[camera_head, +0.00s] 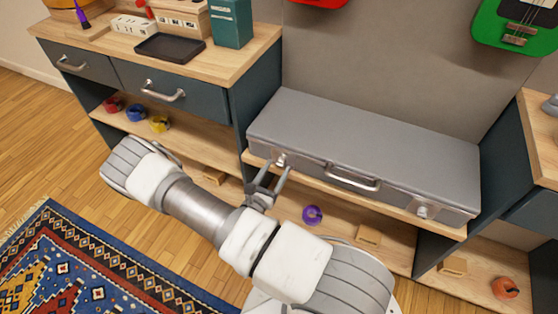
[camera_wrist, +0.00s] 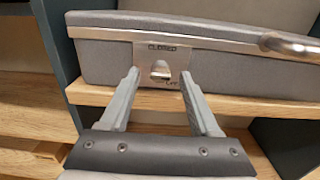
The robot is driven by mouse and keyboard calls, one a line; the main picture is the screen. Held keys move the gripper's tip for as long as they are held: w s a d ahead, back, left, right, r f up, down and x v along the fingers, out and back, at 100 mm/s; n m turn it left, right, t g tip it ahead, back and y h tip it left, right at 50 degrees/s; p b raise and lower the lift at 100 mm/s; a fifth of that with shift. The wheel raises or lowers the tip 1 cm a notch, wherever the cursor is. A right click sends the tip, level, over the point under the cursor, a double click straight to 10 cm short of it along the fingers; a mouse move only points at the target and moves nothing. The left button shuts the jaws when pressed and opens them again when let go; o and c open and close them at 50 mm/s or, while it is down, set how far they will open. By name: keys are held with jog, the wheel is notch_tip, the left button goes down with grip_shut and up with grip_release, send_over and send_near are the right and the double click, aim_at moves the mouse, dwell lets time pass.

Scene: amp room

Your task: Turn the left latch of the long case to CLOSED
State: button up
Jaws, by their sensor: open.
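The long grey case (camera_head: 365,140) lies shut on a wooden shelf. Its left latch (camera_head: 281,160) is a small metal plate with a knob on the front face. In the wrist view the latch (camera_wrist: 161,70) shows the word CLOSED above the knob and partly hidden lettering below it. I cannot tell clearly which way the knob points. My gripper (camera_head: 276,169) is open just in front of the latch. In the wrist view its fingertips (camera_wrist: 160,75) appear on either side of the knob, with no visible contact. The right latch (camera_head: 423,211) is at the case's other end.
The case handle (camera_head: 352,178) sticks out to the right of the left latch. A dark cabinet with drawers (camera_head: 175,95) stands at the left. A purple roll (camera_head: 312,215) lies on the lower shelf under the case. A patterned rug (camera_head: 90,265) covers the floor at front left.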

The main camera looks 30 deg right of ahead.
jog(key=shift+x, duration=0.9)
grip_shut()
